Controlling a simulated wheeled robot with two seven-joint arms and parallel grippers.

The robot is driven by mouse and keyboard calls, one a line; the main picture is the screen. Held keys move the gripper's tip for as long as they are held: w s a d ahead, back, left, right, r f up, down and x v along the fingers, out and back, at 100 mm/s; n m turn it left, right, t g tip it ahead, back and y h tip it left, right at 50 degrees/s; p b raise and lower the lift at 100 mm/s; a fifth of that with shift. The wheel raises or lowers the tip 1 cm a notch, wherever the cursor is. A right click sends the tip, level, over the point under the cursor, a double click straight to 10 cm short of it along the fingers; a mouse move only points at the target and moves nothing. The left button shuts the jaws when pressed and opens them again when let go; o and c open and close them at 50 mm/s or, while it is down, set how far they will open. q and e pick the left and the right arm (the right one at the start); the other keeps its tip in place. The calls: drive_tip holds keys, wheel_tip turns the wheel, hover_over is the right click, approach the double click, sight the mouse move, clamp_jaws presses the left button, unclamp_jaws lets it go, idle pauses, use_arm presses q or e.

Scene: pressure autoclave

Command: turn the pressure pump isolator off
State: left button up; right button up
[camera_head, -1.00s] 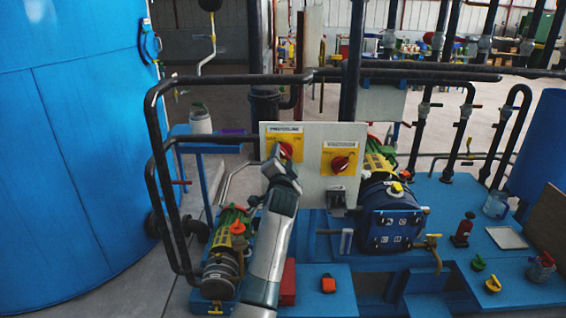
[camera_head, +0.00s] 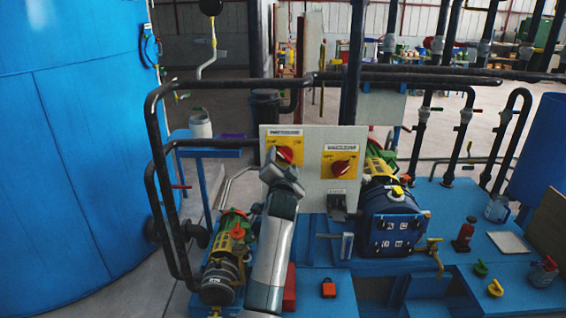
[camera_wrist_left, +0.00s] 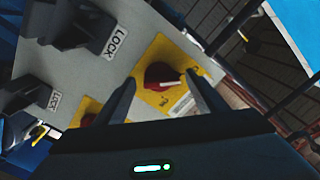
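The pressure isolator is a red rotary knob (camera_head: 285,154) on a yellow plate, at the upper left of a grey panel (camera_head: 312,184). The label above it is blurred but appears to read pressure. My left gripper (camera_head: 274,155) is in front of this knob and covers its lower left part. In the left wrist view the red knob (camera_wrist_left: 162,76), with a pale bar mark, shows between the two spread fingers. The fingers are open; whether they touch the knob I cannot tell. My right gripper is not in view.
A second red knob (camera_head: 341,167) on a yellow plate is to the right on the same panel. Black lock brackets (camera_wrist_left: 75,24) stick out of the panel. Black pipes (camera_head: 160,150) run left of it and above. A blue pump unit (camera_head: 392,215) stands at right.

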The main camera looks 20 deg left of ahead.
use_arm(q)
drive_tip(key=shift+s, duration=0.15)
drive_tip(key=b+v, duration=0.3)
drive_tip(key=v, duration=0.8)
drive_tip(key=shift+s, duration=0.3)
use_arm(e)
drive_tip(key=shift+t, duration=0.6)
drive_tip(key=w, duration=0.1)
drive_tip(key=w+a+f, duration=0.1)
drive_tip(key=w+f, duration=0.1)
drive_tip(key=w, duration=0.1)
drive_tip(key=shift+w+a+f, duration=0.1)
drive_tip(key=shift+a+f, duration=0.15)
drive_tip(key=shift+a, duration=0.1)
use_arm(q)
drive_tip(key=shift+d+r, duration=0.1)
drive_tip(key=shift+d, duration=0.05)
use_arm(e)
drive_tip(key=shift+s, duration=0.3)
